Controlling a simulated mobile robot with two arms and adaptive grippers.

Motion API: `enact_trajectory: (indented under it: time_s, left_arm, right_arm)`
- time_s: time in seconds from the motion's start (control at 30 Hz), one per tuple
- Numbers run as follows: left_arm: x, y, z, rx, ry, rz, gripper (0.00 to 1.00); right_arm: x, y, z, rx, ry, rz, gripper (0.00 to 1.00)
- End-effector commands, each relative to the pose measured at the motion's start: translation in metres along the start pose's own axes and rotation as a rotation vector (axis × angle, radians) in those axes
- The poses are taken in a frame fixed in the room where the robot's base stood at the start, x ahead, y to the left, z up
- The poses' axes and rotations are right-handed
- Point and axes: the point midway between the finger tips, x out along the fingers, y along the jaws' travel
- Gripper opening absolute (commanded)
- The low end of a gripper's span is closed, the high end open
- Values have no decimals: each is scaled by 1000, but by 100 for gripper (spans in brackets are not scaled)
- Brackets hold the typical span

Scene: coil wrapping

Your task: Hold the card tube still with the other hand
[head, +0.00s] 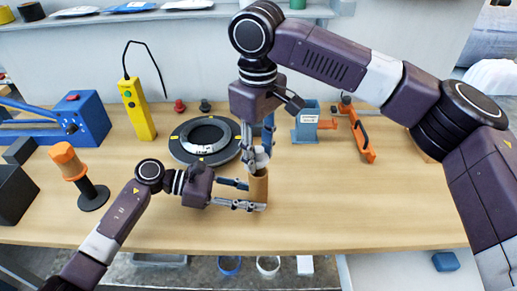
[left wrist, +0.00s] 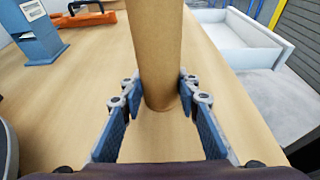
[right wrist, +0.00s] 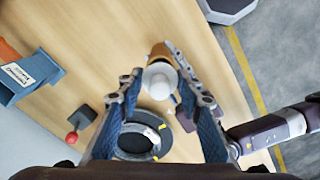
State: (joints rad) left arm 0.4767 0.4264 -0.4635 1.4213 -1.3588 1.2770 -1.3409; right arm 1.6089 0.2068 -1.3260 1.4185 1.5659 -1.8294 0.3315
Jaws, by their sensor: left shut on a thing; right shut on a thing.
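The brown card tube (head: 258,188) stands upright on the wooden table, near its front middle. My left gripper (head: 243,194) is shut on its lower part from the left. In the left wrist view the tube (left wrist: 158,45) rises between the two fingers of the left gripper (left wrist: 160,88). My right gripper (head: 256,150) points down above the tube and is shut on a white rounded piece (head: 262,158) at the tube's top. In the right wrist view this white piece (right wrist: 160,78) hides most of the tube. I cannot tell whether it sits inside the tube.
A dark ring-shaped coil (head: 180,152) lies flat behind my left gripper. A yellow remote (head: 138,108), a blue holder (head: 305,125), an orange tool (head: 362,140) and an orange-topped stand (head: 94,195) are around. The table's front right is clear.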

Motion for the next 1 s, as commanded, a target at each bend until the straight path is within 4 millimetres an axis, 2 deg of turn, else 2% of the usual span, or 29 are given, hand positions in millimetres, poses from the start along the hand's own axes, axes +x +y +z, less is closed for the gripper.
enact_trajectory:
  time_s: [0.2, 1.0]
  left_arm:
    - [0, 0, 0, -1, 1, -1, 16]
    - [0, 0, 0, -1, 1, -1, 16]
  right_arm:
    - [8, 0, 0, 4, -1, -2, 20]
    - [8, 0, 0, 11, -1, -2, 20]
